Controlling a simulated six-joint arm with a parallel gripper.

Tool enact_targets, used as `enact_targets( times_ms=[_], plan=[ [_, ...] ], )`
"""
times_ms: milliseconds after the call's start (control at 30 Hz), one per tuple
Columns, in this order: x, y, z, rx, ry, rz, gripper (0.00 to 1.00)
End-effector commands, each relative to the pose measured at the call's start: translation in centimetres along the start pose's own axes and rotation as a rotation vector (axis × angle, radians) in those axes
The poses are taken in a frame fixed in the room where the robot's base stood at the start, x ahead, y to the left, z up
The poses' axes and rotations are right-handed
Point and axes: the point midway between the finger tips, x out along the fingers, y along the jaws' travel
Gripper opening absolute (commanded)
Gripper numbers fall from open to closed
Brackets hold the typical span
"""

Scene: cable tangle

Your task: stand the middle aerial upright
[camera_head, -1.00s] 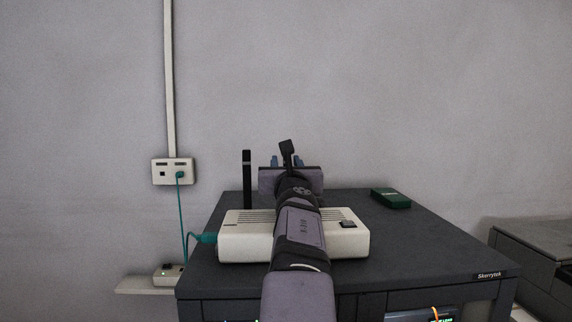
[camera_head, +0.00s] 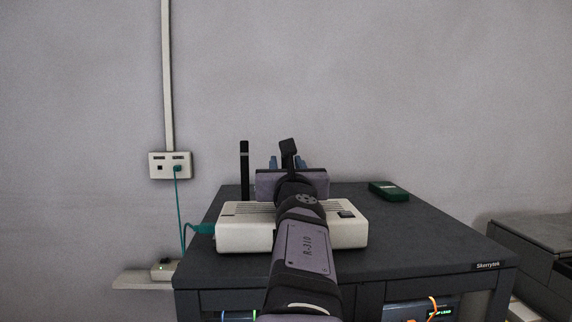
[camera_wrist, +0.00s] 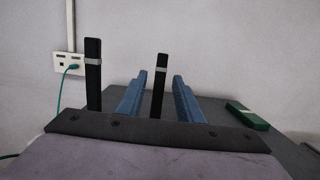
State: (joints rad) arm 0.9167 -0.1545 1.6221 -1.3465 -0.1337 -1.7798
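The white router box (camera_head: 235,236) sits on the dark cabinet top, partly covered by my arm. A black aerial (camera_head: 244,170) stands upright at its left rear. It also shows in the wrist view (camera_wrist: 94,88) with a grey band. A second black banded aerial (camera_wrist: 159,88), seemingly the middle one, shows in the wrist view between my two blue fingers, near upright with a slight lean to the right. My gripper (camera_wrist: 160,84) is open, with a visible gap on each side of this aerial. I see no third aerial.
A green box (camera_head: 389,191) lies at the right rear of the cabinet top (camera_head: 420,235). A teal cable (camera_head: 178,210) hangs from the wall socket (camera_head: 170,165) at the left, and a teal plug (camera_head: 203,229) meets the router's left side.

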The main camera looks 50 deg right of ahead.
Motion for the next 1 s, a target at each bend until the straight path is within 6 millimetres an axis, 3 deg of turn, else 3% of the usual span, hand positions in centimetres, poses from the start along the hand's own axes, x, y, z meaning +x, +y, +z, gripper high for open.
enact_targets(
  times_ms=[267, 367, 433, 700, 1000],
  plan=[
    [-0.4, -0.3, 0.9, -0.008, -0.021, -0.007, 0.33],
    [-1.2, -1.2, 3.5, -0.005, -0.069, -0.033, 0.33],
    [-2.3, -2.3, 6.4, 0.001, -0.121, -0.062, 0.33],
    [3.0, -5.7, 9.9, 0.384, -0.061, -0.183, 0.33],
    [7.7, -9.4, 11.0, 0.861, -0.007, -0.383, 0.33]
  ],
)
